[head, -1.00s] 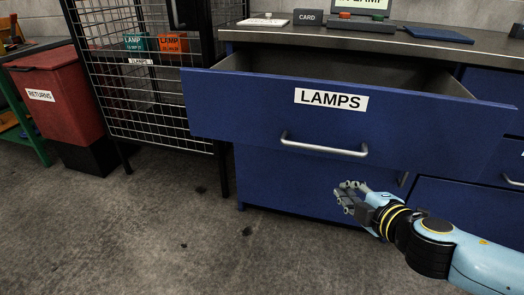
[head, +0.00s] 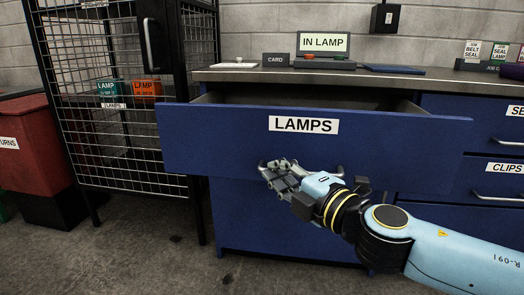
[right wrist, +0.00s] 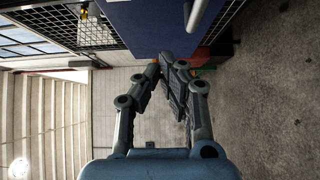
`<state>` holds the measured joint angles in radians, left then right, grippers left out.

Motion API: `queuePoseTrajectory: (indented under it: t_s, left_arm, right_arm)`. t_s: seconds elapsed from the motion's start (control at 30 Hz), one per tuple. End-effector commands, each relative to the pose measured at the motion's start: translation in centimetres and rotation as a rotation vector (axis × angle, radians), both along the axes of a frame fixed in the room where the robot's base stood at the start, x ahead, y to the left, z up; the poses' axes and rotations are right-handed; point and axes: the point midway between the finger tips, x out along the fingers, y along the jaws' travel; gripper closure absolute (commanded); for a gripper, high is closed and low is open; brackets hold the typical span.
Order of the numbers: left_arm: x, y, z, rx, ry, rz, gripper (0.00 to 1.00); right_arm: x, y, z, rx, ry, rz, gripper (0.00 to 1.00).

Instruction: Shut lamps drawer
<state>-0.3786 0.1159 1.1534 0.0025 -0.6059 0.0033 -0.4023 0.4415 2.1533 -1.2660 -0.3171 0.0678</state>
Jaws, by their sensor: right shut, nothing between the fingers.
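The blue lamps drawer (head: 220,140), with a white LAMPS label (head: 303,125), stands pulled out from the bench; its grey inside shows above the front. My right gripper (head: 272,170) is in front of the drawer's face at the metal handle (head: 339,171), hiding most of it. The fingers are shut with nothing between them; I cannot tell whether they touch the drawer. In the right wrist view the fingers (right wrist: 166,66) come together beside the blue drawer front (right wrist: 145,25), and the handle (right wrist: 195,14) is nearby. My left gripper is not in view.
A black wire cage (head: 125,165) with LAMP boxes stands left of the drawer, beside a red RETURNS bin (head: 30,150). The bench top (head: 400,78) holds a card box and a sign. A CLIPS drawer (head: 480,180) is at the right. The floor at lower left is clear.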

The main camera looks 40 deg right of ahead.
Motion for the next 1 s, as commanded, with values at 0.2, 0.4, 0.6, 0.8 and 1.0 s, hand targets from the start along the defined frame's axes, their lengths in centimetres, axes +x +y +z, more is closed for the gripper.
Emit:
queuePoseTrajectory:
  t_s: [0.2,0.4,0.6,0.8,1.0]
  left_arm:
    - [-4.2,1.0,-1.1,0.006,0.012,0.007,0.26]
    - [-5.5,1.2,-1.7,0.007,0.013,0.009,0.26]
    - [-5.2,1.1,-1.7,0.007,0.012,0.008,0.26]
    - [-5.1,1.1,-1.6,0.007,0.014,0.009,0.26]
    - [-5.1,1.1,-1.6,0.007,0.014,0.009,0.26]
  right_arm:
    - [4.7,-0.4,0.6,0.004,-0.006,-0.002,1.0]
    - [7.6,-1.9,0.0,-0.003,0.0,0.002,1.0]
    - [8.7,-3.3,0.0,0.0,0.001,0.001,1.0]
    - [8.9,-3.6,0.0,0.001,0.0,0.001,1.0]
    - [8.9,-3.5,0.0,0.001,0.001,0.0,1.0]
